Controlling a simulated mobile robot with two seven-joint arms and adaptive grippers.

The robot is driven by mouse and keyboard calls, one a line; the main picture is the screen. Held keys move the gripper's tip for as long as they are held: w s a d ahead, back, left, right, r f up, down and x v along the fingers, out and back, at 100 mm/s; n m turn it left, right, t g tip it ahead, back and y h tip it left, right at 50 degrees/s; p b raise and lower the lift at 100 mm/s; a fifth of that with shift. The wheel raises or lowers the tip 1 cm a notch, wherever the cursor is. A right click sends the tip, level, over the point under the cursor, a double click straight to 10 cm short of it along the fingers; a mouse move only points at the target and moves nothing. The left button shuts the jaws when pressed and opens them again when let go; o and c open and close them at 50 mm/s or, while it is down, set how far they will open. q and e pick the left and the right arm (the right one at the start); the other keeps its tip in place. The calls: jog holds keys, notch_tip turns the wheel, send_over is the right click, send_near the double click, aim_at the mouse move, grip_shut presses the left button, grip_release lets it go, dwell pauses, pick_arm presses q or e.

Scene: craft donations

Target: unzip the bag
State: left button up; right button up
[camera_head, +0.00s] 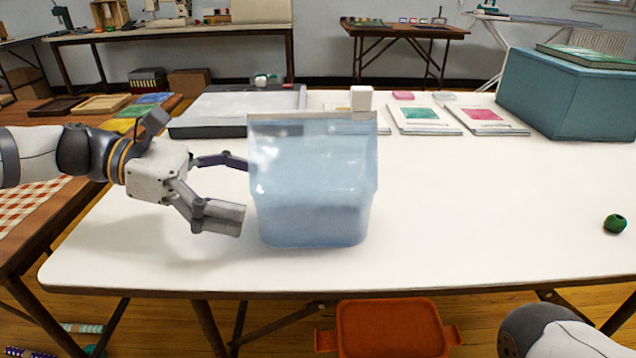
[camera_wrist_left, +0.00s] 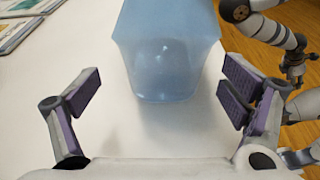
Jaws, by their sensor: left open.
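A translucent blue bag (camera_head: 312,190) stands upright on the white table. A pale zip strip (camera_head: 295,115) runs along its top edge, with a white block-shaped slider (camera_head: 361,99) at the right end. My left gripper (camera_head: 233,190) is open and empty, just left of the bag and below the zip strip. In the left wrist view the bag (camera_wrist_left: 165,50) lies ahead, between the lines of the spread fingers (camera_wrist_left: 160,92), with its top out of frame. My right gripper (camera_wrist_left: 294,66) shows small at the right there; its jaws are unclear.
A grey-edged tray (camera_head: 240,126) and several cards (camera_head: 424,118) lie behind the bag. A teal box (camera_head: 565,95) stands at the back right, and a green bead-like object (camera_head: 614,224) at the right. The table right of the bag is mostly clear. An orange bin (camera_head: 390,328) is below the front edge.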

aim_at(305, 206)
pick_arm(q)
jog(key=b+x, duration=0.1)
jog(key=x, duration=0.1)
jog(key=b+x, duration=0.2)
jog(key=x, duration=0.1)
jog(key=shift+s+f, duration=0.2)
jog(key=shift+f, duration=0.2)
jog(key=d+p, duration=0.1)
jog(key=d, duration=0.2)
jog(key=shift+d, duration=0.15)
jog(key=shift+d+f, duration=0.2)
jog(key=shift+d, duration=0.05)
pick_arm(e)
jog(key=shift+x, duration=1.1)
jog(key=shift+w+f, duration=0.1)
